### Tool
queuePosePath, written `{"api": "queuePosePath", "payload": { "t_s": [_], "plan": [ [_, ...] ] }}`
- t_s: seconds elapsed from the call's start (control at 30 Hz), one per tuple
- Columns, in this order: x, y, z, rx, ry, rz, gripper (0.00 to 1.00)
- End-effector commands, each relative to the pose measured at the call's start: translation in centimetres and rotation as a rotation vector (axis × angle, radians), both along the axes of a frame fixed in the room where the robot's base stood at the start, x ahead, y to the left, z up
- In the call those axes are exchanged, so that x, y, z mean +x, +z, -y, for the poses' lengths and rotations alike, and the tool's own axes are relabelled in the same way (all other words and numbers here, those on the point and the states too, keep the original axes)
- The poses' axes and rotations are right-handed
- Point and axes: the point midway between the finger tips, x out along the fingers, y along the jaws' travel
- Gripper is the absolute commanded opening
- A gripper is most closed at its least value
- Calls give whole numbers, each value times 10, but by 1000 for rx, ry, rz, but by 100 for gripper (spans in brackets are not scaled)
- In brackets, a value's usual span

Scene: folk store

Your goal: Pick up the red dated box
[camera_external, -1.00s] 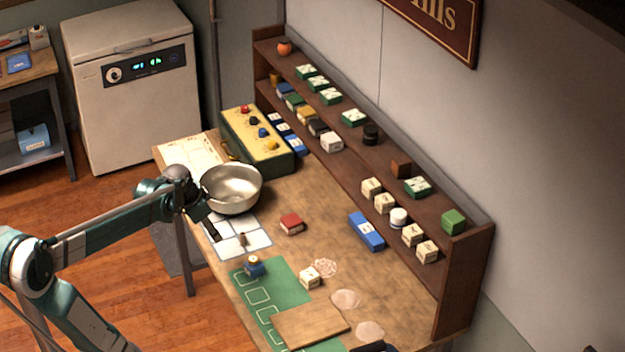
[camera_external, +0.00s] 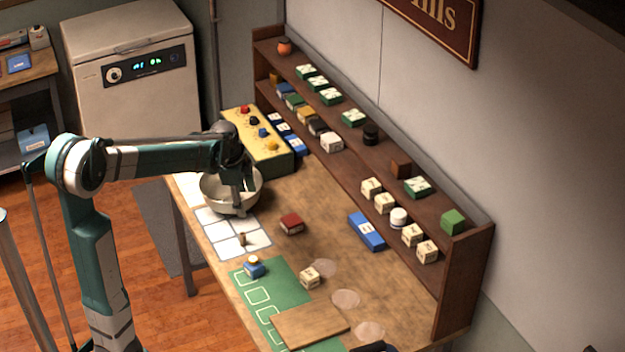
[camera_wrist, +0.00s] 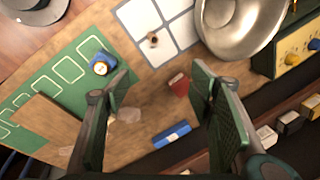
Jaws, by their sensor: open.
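The red dated box (camera_external: 292,224) lies on the wooden table, right of the white grid sheet and in front of the shelf. It also shows in the wrist view (camera_wrist: 180,85), between my fingers and nearer the right one, well beyond them. My gripper (camera_external: 243,208) is open and empty. It hangs over the metal bowl, up and left of the red box in the external view. In the wrist view my gripper (camera_wrist: 160,105) has its two fingers spread wide. I cannot read any date on the box.
The metal bowl (camera_external: 212,192) stands beside the yellow-topped control box (camera_external: 262,160). A small brown piece (camera_external: 242,239), a blue jar (camera_external: 254,268) and a cream box (camera_external: 309,278) stand nearer the front. A blue box (camera_external: 366,231) lies by the shelf (camera_external: 456,292). Bare table surrounds the red box.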

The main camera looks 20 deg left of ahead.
Motion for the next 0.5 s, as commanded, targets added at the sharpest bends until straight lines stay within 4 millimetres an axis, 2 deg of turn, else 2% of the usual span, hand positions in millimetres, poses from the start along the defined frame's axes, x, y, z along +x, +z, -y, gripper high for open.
{"api": "queuePosePath", "payload": {
  "t_s": [0.5],
  "plan": [
    [69, -26, 37, 78, -346, -85, 54]
  ]
}}
